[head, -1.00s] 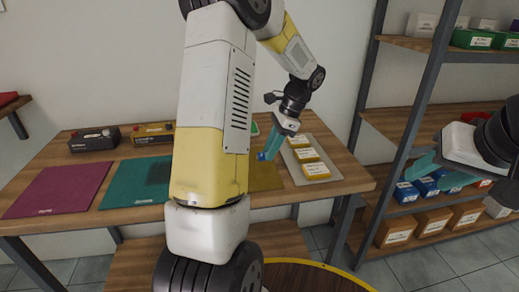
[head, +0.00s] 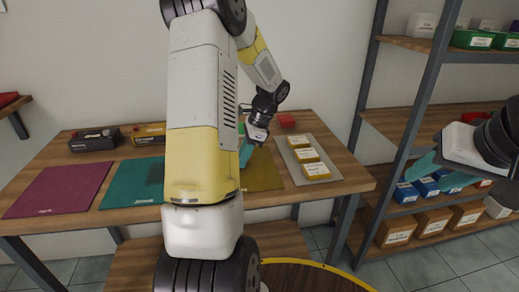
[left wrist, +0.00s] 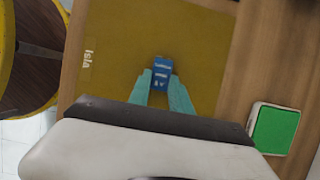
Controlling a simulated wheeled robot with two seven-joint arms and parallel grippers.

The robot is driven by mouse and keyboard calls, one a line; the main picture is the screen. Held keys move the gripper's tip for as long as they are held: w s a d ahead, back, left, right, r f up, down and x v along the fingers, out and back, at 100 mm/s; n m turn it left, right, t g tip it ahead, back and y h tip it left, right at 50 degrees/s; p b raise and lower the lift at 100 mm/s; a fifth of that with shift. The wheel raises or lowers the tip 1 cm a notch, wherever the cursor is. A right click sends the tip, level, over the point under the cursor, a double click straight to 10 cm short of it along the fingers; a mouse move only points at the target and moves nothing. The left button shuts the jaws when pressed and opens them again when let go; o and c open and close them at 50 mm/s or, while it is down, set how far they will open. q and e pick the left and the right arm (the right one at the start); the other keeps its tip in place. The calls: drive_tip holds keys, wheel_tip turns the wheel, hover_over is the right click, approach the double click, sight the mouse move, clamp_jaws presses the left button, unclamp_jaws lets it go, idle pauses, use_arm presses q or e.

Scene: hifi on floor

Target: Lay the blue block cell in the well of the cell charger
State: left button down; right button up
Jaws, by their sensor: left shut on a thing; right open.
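My left gripper (head: 245,158) is shut on the blue block cell (left wrist: 161,72), which sits between its teal fingertips in the left wrist view. It is above the yellow mat (head: 264,174), also seen in the left wrist view (left wrist: 125,40); the height above it is hard to tell. In the head view I cannot make out the cell. My right gripper (head: 438,172) is open and empty at the right, in front of the shelves. A black box (head: 95,139) and a yellow-and-black box (head: 150,133) stand at the table's back; I cannot tell if either is the cell charger.
A grey tray (head: 291,171) with several yellow labelled blocks lies right of the yellow mat. A red object (head: 286,121) and a green-topped pad (left wrist: 275,130) lie behind. Teal (head: 122,188) and magenta (head: 58,190) mats lie left. My left arm hides the table's middle.

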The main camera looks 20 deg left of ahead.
use_arm(q)
drive_tip(key=shift+f, duration=0.1)
drive_tip(key=c, duration=1.2)
unclamp_jaws()
